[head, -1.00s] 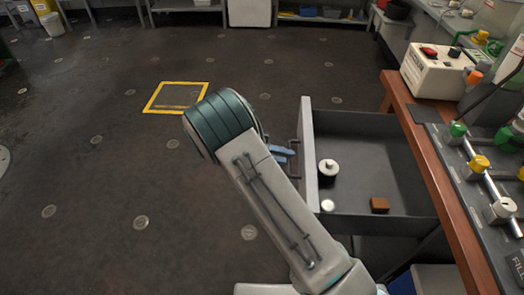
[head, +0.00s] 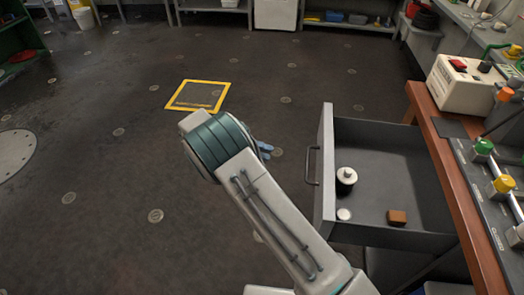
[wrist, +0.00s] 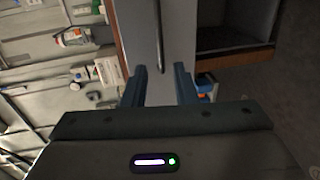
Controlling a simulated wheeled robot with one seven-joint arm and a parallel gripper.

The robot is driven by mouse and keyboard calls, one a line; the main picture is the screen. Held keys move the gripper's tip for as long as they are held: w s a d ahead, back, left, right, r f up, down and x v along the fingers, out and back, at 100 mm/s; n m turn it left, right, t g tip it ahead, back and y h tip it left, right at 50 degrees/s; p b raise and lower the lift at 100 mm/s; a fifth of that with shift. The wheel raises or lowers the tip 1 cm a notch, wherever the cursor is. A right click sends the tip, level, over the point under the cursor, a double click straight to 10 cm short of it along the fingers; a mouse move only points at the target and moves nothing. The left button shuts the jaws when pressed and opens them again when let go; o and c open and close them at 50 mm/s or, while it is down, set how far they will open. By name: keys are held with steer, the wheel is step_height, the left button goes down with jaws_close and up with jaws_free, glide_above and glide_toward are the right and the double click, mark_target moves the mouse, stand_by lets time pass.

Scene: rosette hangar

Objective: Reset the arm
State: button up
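My arm (head: 262,215) reaches forward in the head view, bent at its teal joint. My gripper (head: 264,149) is mostly hidden behind that joint; only its blue finger parts show, left of the drawer handle (head: 312,166) and apart from it. In the wrist view my gripper (wrist: 162,82) has its two blue fingers spread with nothing between them. The grey drawer front (wrist: 180,30) and its handle (wrist: 160,35) lie beyond the fingertips.
The grey drawer (head: 388,130) stands open, holding a black-and-white container (head: 346,177), a small white round item (head: 344,214) and a brown block (head: 397,217). The wooden-edged bench (head: 452,165) is at right. Floor on the left, around a yellow square (head: 198,96), is clear.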

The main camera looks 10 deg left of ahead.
steer(key=s+d+r+g+y+p, duration=0.1)
steer(key=s+d+r+y+p, duration=0.25)
steer(key=d+r, duration=0.45)
steer(key=s+d+r+g+y+p, duration=0.1)
steer(key=s+d+r+y+p, duration=0.15)
steer(key=d+r+y, duration=0.4)
steer(key=s+d+r+t+y+p, duration=0.2)
steer(key=s+d+r+y+p, duration=0.1)
steer(key=s+r, duration=0.3)
steer(key=s+d+r+t+y+p, duration=0.2)
steer(key=s+d+r+t+p, duration=0.1)
steer(key=s, duration=0.7)
step_height(320, 180, up, 4)
steer(key=shift+d+f+t+y+p, duration=0.1)
steer(key=shift+d+t+y+p, duration=0.25)
steer(key=shift+d+p, duration=0.7)
